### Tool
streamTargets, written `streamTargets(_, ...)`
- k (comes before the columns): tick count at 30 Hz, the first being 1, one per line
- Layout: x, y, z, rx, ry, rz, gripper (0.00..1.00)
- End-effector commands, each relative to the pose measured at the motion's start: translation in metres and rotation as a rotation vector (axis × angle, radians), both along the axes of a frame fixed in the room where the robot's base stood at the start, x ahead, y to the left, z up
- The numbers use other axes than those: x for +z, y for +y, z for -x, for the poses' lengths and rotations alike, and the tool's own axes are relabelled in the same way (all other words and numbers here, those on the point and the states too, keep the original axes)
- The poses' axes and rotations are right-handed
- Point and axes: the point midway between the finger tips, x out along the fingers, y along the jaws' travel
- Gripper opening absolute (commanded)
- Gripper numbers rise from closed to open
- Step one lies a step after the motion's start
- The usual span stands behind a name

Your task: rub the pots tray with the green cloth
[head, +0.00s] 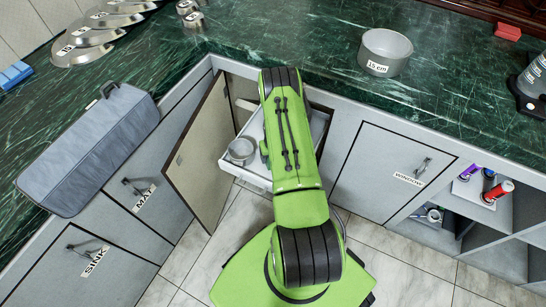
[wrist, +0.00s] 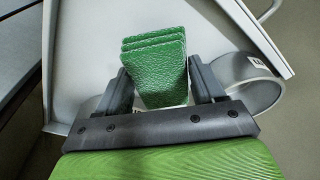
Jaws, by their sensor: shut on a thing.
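The white pots tray (head: 247,180) is pulled out of the open cabinet in the head view. It fills much of the wrist view (wrist: 88,45). My gripper (wrist: 159,76) is over the tray and shut on the folded green cloth (wrist: 156,62). I cannot tell whether the cloth touches the tray's floor. A metal pot (head: 241,150) stands in the tray; a pot also shows right of my gripper in the wrist view (wrist: 262,94). In the head view my arm covers my gripper, the cloth and the tray's middle.
The open cabinet door (head: 198,150) stands left of the tray. On the green counter are a 15 cm pot (head: 385,52), several lids (head: 90,40) and a blue sponge (head: 15,75). Open shelves (head: 490,215) are at right.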

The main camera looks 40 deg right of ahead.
Motion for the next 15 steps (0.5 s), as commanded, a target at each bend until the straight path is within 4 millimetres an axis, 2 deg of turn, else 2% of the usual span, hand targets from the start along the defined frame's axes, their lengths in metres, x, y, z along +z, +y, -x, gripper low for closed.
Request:
streamTargets(1,0.01,0.0,0.0,0.0,-0.001,0.0,0.24)
streamTargets(8,0.035,0.0,0.0,0.0,0.0,0.001,0.24)
streamTargets(15,0.034,0.0,0.0,0.0,0.0,0.001,0.24)
